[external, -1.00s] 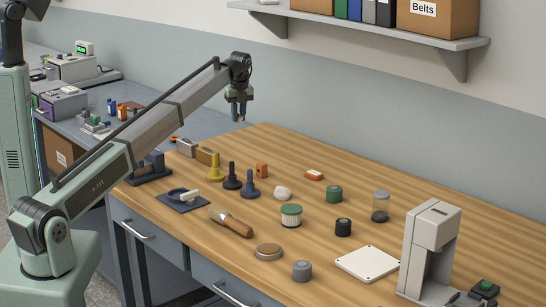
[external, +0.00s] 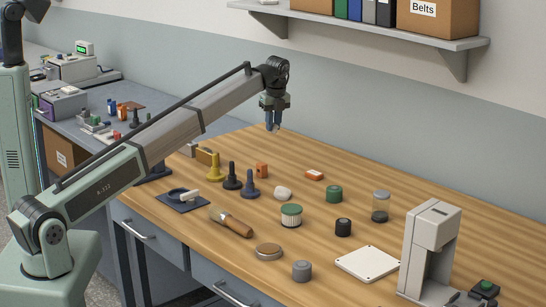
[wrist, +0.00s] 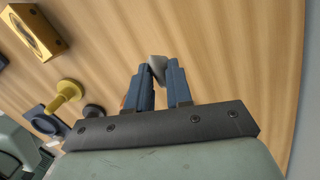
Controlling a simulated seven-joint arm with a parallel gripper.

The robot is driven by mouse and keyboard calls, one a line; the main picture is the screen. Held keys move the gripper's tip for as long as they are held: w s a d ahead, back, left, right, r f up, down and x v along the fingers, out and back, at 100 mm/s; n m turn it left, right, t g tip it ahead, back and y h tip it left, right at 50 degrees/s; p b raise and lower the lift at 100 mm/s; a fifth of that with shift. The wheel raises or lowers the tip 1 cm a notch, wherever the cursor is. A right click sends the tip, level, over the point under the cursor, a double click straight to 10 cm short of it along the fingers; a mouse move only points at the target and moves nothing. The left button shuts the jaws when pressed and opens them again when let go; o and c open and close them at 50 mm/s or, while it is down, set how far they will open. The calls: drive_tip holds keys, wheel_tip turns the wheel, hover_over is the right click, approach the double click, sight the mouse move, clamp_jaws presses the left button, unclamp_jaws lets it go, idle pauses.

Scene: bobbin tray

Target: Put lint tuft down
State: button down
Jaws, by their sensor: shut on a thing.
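My gripper (external: 273,127) hangs in the air above the back part of the wooden bench, pointing down. In the wrist view its blue fingers (wrist: 160,72) are closed on a small grey tuft, the lint tuft (wrist: 157,64), which shows between and just past the fingertips. In the external view the tuft is mostly hidden by the fingers and too small to make out well. Bare wood of the bench (external: 450,228) shows beneath the gripper, and the tuft is clear of it.
Yellow (external: 214,168), black and blue posts stand at left. The back strip of bench is clear.

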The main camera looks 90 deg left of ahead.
sight(272, 160)
drive_tip(key=shift+s+n, duration=0.1)
drive_tip(key=shift+n, duration=0.8)
drive_tip(key=shift+f, duration=0.2)
wheel_tip(272, 160, down, 10)
drive_tip(key=shift+r, duration=0.15)
drive_tip(key=c, duration=1)
unclamp_jaws()
drive_tip(key=r, duration=0.8)
drive_tip(key=w+d+r, duration=0.1)
drive_tip(key=r, duration=0.3)
drive_tip(key=shift+d, duration=0.1)
